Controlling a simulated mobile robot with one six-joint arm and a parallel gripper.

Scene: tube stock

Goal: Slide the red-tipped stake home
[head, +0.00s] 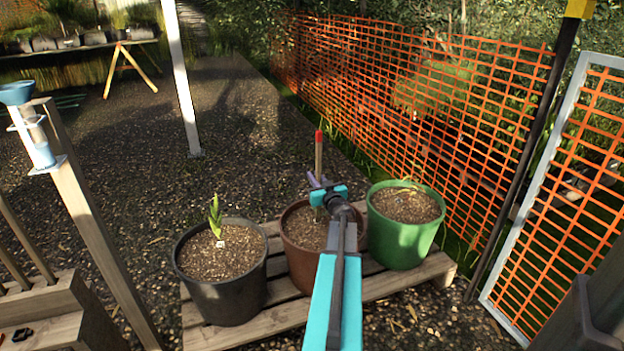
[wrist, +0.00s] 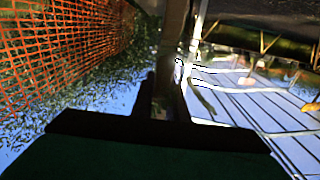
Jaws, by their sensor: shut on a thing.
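The red-tipped stake (head: 319,158) stands about upright over the brown pot (head: 288,262), its red tip uppermost. My gripper (head: 318,193) is shut on the stake's shaft below the tip, just above the brown pot's soil. My wrist and arm cover part of the pot and the stake's lower part, so I cannot tell whether its lower end is in the soil or how deep. In the wrist view, the dark shaft of the stake (wrist: 173,45) rises from between my dark fingers.
A black pot (head: 222,298) with a green shoot stands left of the brown pot, and a green pot (head: 400,242) stands close on its right. All sit on a wooden slatted pallet (head: 200,337). Orange mesh fencing (head: 400,95) runs behind on the right. Gravel lies open behind-left.

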